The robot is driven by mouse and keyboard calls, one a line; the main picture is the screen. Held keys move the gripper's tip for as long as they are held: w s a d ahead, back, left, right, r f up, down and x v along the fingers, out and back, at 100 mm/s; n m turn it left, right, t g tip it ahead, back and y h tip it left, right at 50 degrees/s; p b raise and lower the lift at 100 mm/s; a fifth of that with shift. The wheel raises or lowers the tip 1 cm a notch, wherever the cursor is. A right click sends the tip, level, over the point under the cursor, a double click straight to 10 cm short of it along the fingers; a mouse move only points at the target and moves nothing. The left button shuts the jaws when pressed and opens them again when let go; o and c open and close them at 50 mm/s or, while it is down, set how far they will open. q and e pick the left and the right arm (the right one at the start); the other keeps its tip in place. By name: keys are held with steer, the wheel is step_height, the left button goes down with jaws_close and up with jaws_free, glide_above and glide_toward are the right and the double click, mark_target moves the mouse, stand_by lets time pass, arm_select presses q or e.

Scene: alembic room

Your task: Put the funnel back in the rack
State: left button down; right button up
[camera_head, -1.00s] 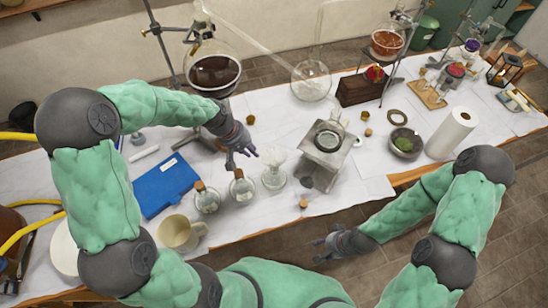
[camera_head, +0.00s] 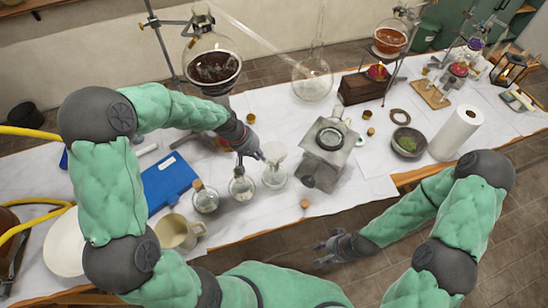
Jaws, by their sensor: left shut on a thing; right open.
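A pale, translucent funnel (camera_head: 275,152) stands in the neck of a clear glass flask (camera_head: 274,178) near the middle of the table. My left gripper (camera_head: 261,157) reaches in from the left and is shut on the funnel at its left side. The funnel still appears to be at the flask's mouth; whether it is lifted I cannot tell. My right gripper (camera_head: 328,247) is open and empty, beyond the table's front edge over the floor. I cannot clearly pick out the rack; my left arm hides part of the table.
A grey metal burner box (camera_head: 325,158) stands just right of the flask. A large round flask (camera_head: 213,66) stands behind my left forearm.

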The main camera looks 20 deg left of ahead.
arm_select(q)
steer(key=shift+s+d+f, duration=0.1)
steer(key=shift+s+f, duration=0.2)
steer(key=shift+f, duration=0.1)
step_height(320, 180, up, 12)
steer(key=p, duration=0.9)
steer(key=shift+w+r, duration=0.2)
steer(key=shift+w, duration=0.15)
stand_by(0.7)
stand_by(0.7)
